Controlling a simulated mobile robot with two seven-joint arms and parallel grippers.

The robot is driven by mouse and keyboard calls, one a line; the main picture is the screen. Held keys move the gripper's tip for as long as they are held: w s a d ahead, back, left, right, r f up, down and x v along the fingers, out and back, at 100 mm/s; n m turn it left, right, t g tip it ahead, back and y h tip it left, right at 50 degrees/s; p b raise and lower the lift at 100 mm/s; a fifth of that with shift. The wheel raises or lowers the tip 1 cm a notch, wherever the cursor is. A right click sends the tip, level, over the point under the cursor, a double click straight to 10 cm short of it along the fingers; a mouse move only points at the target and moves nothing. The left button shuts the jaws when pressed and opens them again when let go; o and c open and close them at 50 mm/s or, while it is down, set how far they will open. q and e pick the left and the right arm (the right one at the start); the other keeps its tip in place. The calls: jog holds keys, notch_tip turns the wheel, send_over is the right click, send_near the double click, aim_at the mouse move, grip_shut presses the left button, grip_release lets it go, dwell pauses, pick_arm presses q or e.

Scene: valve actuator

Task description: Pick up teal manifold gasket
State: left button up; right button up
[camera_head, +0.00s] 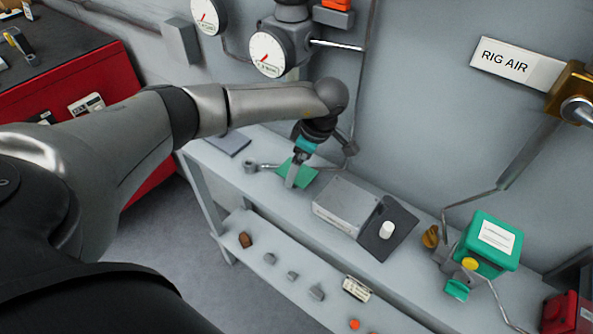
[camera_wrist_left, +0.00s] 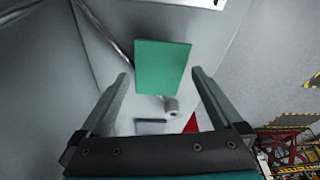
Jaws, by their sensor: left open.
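The teal manifold gasket (camera_head: 306,180) is a flat green-teal plate on the grey bench, left of a grey box. In the left wrist view the teal gasket (camera_wrist_left: 162,67) lies ahead of the fingertips, between their lines. My left gripper (camera_head: 291,184) reaches down over the gasket in the head view and hides part of it. In the left wrist view my left gripper (camera_wrist_left: 161,77) is open with nothing between its fingers. I cannot tell whether a finger touches the gasket. My right gripper is not in view.
A grey box (camera_head: 345,204) with a dark plate (camera_head: 385,228) stands right of the gasket. A small round fitting (camera_head: 250,167) and a dark flat pad (camera_head: 229,143) lie to its left. A green actuator (camera_head: 488,243) stands further right. Several small parts lie on the lower shelf.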

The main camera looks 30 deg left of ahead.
pick_arm(q)
jog(key=c, duration=1.1)
jog(key=shift+r, duration=0.15)
jog(key=shift+c, duration=0.2)
